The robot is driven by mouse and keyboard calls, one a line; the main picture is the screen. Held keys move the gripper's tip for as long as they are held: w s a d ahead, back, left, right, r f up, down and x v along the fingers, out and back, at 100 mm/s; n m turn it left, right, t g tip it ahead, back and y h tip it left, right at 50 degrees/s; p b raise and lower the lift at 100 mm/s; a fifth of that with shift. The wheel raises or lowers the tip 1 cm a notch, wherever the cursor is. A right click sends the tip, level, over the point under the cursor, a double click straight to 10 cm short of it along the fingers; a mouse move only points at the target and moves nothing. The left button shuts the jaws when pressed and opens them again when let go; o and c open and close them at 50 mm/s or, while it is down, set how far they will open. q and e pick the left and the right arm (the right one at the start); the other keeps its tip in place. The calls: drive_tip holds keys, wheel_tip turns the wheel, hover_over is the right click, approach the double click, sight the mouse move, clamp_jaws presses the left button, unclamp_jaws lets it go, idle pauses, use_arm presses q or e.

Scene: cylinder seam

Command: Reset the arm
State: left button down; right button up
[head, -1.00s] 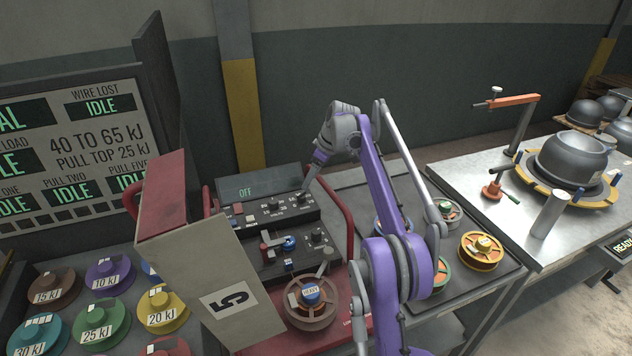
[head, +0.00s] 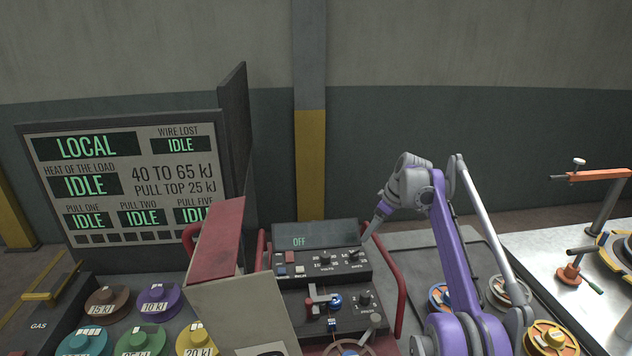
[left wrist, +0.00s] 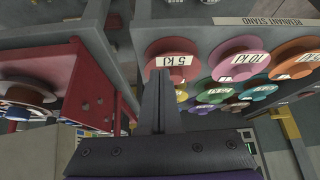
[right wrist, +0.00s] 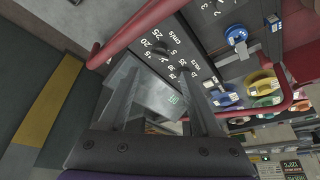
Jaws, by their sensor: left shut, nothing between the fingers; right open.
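My right arm is purple and grey. Its gripper (head: 368,236) points down at the right end of the black control panel (head: 318,267), close by a knob (head: 353,254); I cannot tell whether it touches. In the right wrist view the right gripper (right wrist: 160,82) has its fingers apart, with the panel's dials beyond them. My left gripper (left wrist: 158,78) shows only in the left wrist view. Its fingers are together and empty, over a red spool labelled 5 kJ (left wrist: 172,60). The left arm is out of the head view.
A status board (head: 130,185) reads LOCAL and IDLE. The panel display (head: 298,242) reads OFF. Red tube guards (head: 398,285) flank the panel. Coloured spools (head: 157,300) stand at lower left. A steel table (head: 560,245) with an orange clamp (head: 600,175) is at right.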

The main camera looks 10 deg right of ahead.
drive_tip(key=s+a+r+m+t+h, duration=0.15)
drive_tip(key=s+a, duration=0.25)
drive_tip(key=s, duration=0.5)
drive_tip(key=s+a+m, duration=0.3)
drive_tip(key=s+a, duration=0.2)
drive_tip(key=s, duration=0.5)
drive_tip(key=s+a+f+m, duration=0.1)
drive_tip(key=s+f+m, duration=0.1)
drive_tip(key=s+f, duration=0.5)
drive_tip(key=s+a+f+m+t+h, duration=0.1)
drive_tip(key=s+f, duration=0.5)
drive_tip(key=s, duration=0.7)
drive_tip(key=shift+s+a+f+m, duration=0.15)
drive_tip(key=shift+a+f+m, duration=0.2)
drive_tip(key=shift+a+m, duration=0.15)
drive_tip(key=shift+t+h, duration=0.25)
